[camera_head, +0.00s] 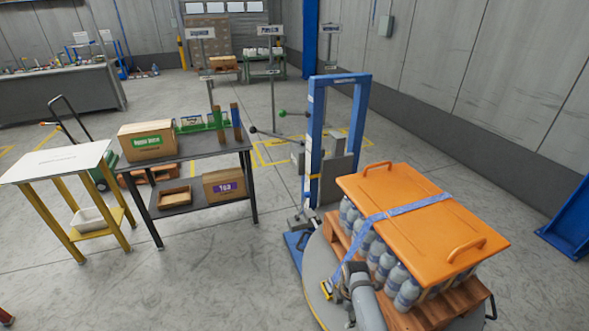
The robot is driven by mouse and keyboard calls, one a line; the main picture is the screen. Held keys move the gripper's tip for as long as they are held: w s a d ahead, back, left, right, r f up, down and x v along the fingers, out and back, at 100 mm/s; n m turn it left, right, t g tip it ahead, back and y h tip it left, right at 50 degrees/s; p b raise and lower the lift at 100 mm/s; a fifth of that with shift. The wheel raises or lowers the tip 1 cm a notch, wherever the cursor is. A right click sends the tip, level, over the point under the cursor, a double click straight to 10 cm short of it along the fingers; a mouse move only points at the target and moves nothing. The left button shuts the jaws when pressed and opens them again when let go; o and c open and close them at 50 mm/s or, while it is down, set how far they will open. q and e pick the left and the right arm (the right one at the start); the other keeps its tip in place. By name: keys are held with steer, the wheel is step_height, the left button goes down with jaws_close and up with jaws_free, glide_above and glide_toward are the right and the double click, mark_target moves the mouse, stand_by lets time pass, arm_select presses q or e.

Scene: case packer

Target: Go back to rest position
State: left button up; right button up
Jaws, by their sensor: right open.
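My right gripper (335,287) is at the lower middle, with my grey arm link behind it. It is open, beside the near left side of the loaded pallet. The lower end of a blue strap (345,262) hangs close to it; I cannot tell whether they touch. The strap runs across an orange board (400,190) with two handles. The board lies on several grey-blue bottles (386,266) on a wooden pallet (425,314). My left gripper is not in view.
The pallet stands on a round grey turntable (314,268) beside a blue upright frame (315,140). A dark table (200,145) with boxes and a white-topped stand (55,162) are at left. The floor (220,270) between is clear.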

steer(key=s+d+r+m+t, duration=0.2)
steer(key=s+d+r+m, duration=0.45)
steer(key=s+m, duration=0.35)
steer(key=s+d+r+m+t+h, duration=0.1)
steer(key=s+d+r+m, duration=0.1)
steer(key=s+r+m, duration=0.7)
step_height(320, 180, down, 24)
steer(key=d+g, duration=0.1)
steer(key=d, duration=0.1)
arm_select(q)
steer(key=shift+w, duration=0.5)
arm_select(e)
steer(key=s+d+f+g, duration=0.1)
steer(key=s+f, duration=1.6)
steer(key=s, duration=0.3)
steer(key=shift+f+m, duration=0.25)
steer(key=shift+m, duration=0.15)
steer(key=shift+d, duration=0.1)
